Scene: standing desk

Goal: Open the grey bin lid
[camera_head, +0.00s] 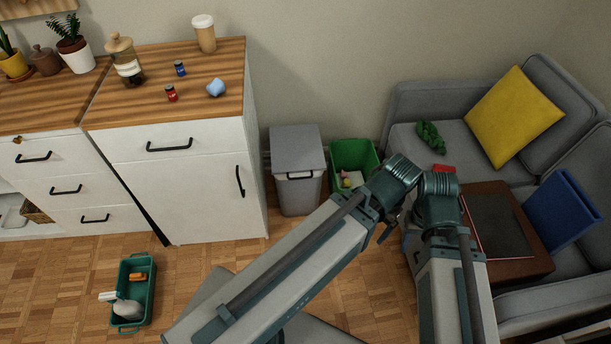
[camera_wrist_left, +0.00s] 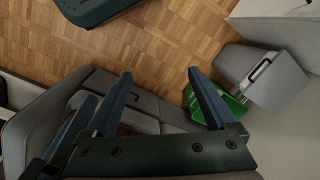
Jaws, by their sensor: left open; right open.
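The grey bin (camera_head: 298,185) stands on the floor against the wall, right of the white cabinet. Its grey lid (camera_head: 297,147) lies flat and shut, with a dark handle (camera_head: 300,176) at the front. The left wrist view shows the bin's lid (camera_wrist_left: 277,86) at the right. My left gripper (camera_wrist_left: 160,74) is open and empty, apart from the bin; I cannot make it out clearly in the head view. My right gripper (camera_head: 393,228) is partly hidden among the arm links, right of the bin and apart from it. Its jaws are open.
A green bin (camera_head: 353,153) with small items stands right beside the grey bin. The white cabinet (camera_head: 190,185) borders it on the left. A green caddy (camera_head: 127,315) sits on the floor.

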